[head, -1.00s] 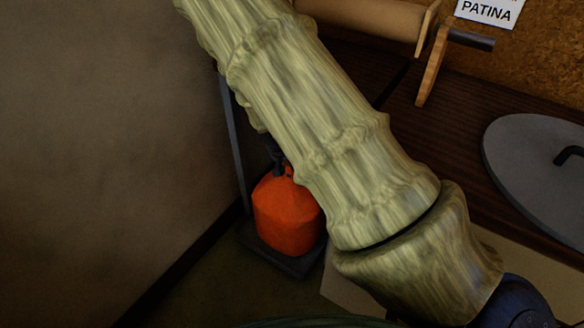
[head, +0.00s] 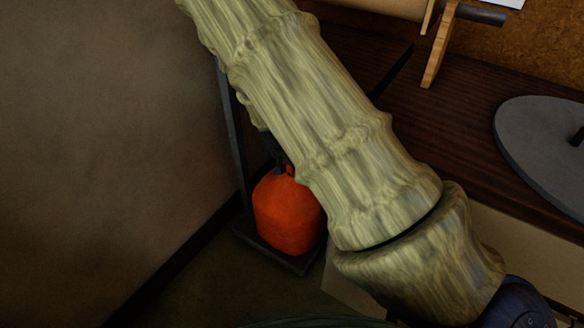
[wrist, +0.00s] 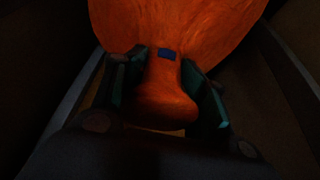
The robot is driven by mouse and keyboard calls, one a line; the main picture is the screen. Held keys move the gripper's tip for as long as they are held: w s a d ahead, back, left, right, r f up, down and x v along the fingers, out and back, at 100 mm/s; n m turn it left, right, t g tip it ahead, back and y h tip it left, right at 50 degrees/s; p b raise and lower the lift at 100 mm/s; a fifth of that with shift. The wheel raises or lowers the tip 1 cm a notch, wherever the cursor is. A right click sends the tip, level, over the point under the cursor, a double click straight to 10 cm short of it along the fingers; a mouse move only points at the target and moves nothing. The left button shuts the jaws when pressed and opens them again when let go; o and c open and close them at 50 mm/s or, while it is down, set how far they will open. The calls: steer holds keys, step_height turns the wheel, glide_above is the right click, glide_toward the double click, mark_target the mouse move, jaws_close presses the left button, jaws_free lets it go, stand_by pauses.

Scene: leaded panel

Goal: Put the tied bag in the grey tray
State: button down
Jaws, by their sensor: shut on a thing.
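The tied bag (head: 286,214) is rounded and orange, low at the left of centre in the head view. In the wrist view the bag (wrist: 180,25) swells out beyond a narrow neck with a small blue tie. My gripper (wrist: 166,82) is shut on that neck, a finger on each side. In the head view my gripper (head: 277,155) is a dark shape above the bag, mostly hidden by my arm. A flat dark grey base, possibly the grey tray (head: 300,265), shows under the bag. I cannot tell whether the bag touches it.
A grey upright post (head: 236,140) stands behind the bag, close to the bare wall (head: 100,130). A dark wooden bench (head: 450,130) at right carries a grey disc (head: 545,145) and a wooden stand (head: 438,50). Floor (head: 200,280) is clear at lower left.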

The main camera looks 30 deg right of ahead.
steer(key=shift+r, duration=0.1)
steer(key=c, duration=0.7)
jaws_free()
steer(key=p+v, duration=0.5)
steer(key=v, duration=0.7)
steer(key=s+a+f+n+g, duration=0.1)
steer(key=s+a+f+n, duration=0.25)
steer(key=s+f, duration=0.7)
steer(key=s+a+f+n+y, duration=0.1)
steer(key=s+a+f+n, duration=0.2)
steer(key=s, duration=0.4)
steer(key=s+a+f+n+y, duration=0.1)
steer(key=s+a+f+n, duration=0.2)
steer(key=s+f, duration=0.3)
steer(key=s+a+f+n+y, duration=0.2)
steer(key=s+a+f, duration=0.3)
steer(key=s, duration=0.5)
steer(key=shift+s+a+f+n+g, duration=0.3)
steer(key=shift+f+n+g, duration=0.1)
steer(key=shift+n, duration=0.25)
